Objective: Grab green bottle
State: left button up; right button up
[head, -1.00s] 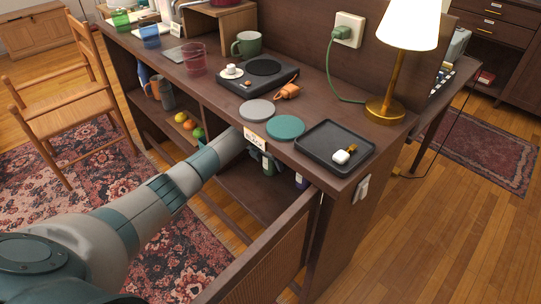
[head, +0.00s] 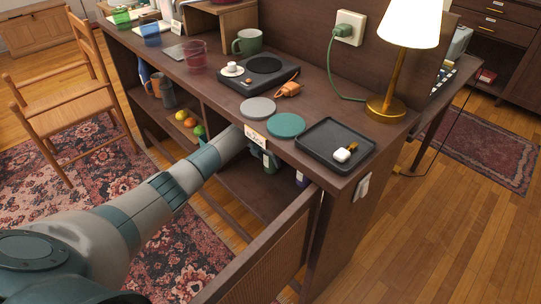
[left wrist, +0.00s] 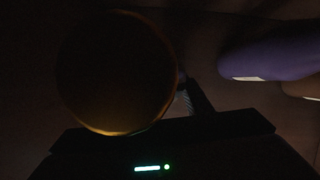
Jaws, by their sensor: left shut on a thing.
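The green bottle (head: 269,163) stands in the open lower compartment of the dark wooden desk, its upper part hidden under the desk top. My left arm reaches in under the desk edge, and my left gripper (head: 253,150) is at the bottle, mostly hidden by the desk top. In the dark left wrist view a round, amber-rimmed shape (left wrist: 115,72) fills the space beside a finger; its true colour is hard to tell. The left gripper is shut on the bottle. My right gripper is not in view.
A purple bottle (head: 301,180) stands just right of the green one and shows in the left wrist view (left wrist: 270,58). An open cabinet door (head: 270,250) juts out at front right. The desk top (head: 225,98) is close above the gripper. Fruit lies on the left shelf.

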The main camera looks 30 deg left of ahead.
pick_arm(q)
jog(key=shift+r, duration=0.1)
